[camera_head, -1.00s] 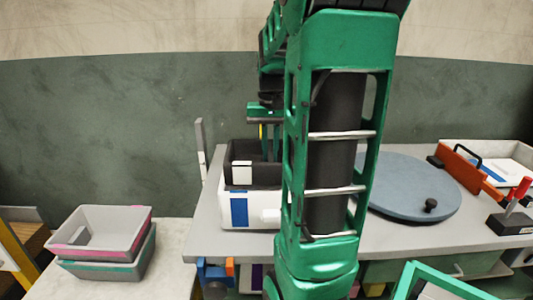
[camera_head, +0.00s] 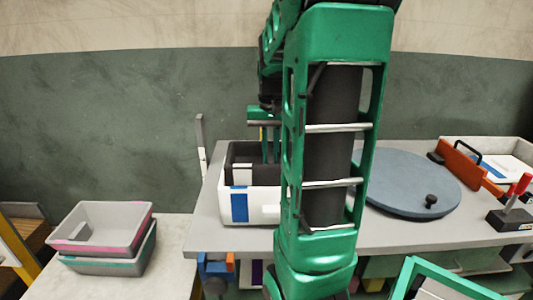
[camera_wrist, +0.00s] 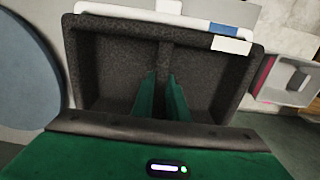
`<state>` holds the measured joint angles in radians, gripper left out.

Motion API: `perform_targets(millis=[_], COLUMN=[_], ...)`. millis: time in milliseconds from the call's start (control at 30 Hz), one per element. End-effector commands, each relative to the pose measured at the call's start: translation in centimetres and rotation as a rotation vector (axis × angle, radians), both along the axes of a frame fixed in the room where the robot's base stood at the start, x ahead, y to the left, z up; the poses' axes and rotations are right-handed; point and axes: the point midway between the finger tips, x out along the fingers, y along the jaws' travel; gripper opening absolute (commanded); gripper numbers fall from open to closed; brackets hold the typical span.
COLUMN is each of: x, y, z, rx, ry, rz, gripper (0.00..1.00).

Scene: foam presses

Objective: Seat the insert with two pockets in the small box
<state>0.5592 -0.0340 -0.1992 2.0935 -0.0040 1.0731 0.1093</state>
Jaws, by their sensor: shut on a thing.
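The dark grey foam insert (camera_head: 262,157) has two pockets and a white label on its front. It stands in the white small box (camera_head: 267,206), its front wall rising above the box's front rim. In the wrist view, the insert (camera_wrist: 105,75) fills the middle, with a divider between its pockets. The small box's rim (camera_wrist: 190,22) and blue label show along its far side. My gripper (camera_wrist: 162,80) is shut on the divider, its green fingers reaching down into the pockets. In the head view, my arm hides the box's right part. The insert's underside is hidden.
The box stands on a grey table (camera_head: 207,225). A round blue-grey disc (camera_head: 405,182) with a black knob lies to the right. An orange piece (camera_head: 465,168), a white tray and a red-handled clamp (camera_head: 515,195) stand beyond. Stacked grey trays (camera_head: 100,230) sit on the left.

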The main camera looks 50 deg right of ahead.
Motion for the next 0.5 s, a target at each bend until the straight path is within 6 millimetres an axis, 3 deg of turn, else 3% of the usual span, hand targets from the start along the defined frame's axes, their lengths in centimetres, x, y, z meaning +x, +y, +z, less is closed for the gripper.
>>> perform_targets(millis=[500], x=[0.0], y=[0.0], z=[-1.08], rx=[0.0], ry=[0.0], rz=[0.0], gripper=[0.0])
